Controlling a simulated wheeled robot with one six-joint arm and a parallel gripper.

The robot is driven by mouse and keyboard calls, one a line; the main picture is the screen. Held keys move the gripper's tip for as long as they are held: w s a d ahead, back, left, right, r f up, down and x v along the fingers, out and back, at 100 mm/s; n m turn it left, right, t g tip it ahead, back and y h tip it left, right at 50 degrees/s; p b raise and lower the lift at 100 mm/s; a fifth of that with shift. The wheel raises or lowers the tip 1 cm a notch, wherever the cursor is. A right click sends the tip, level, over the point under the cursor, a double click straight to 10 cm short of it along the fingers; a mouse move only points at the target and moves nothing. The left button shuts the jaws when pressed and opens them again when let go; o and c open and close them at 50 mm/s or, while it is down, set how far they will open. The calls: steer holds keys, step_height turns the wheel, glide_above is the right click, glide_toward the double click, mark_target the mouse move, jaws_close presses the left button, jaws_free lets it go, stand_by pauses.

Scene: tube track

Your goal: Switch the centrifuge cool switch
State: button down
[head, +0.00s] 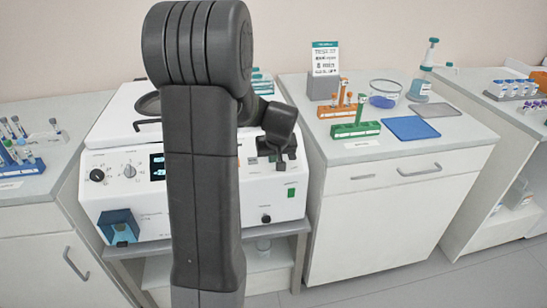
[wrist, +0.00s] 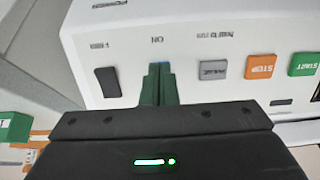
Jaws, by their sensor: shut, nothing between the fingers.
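The white centrifuge (head: 265,195) stands in the middle of the head view, partly hidden behind my arm. In the wrist view its panel (wrist: 215,25) fills the upper part. A dark rocker switch (wrist: 107,81) sits left of my fingers. The head view shows my gripper (head: 279,158) in front of the panel's right part.
Grey, orange and green buttons (wrist: 303,65) lie right of my fingers. A green rack (head: 355,130), blue mat (head: 410,128) and bottle (head: 421,80) stand on the right bench. Tube racks (head: 22,160) are on the left bench. Space before the panel is free.

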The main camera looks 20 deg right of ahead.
steer(key=shift+r+p, duration=0.45)
steer(key=shift+r, duration=0.35)
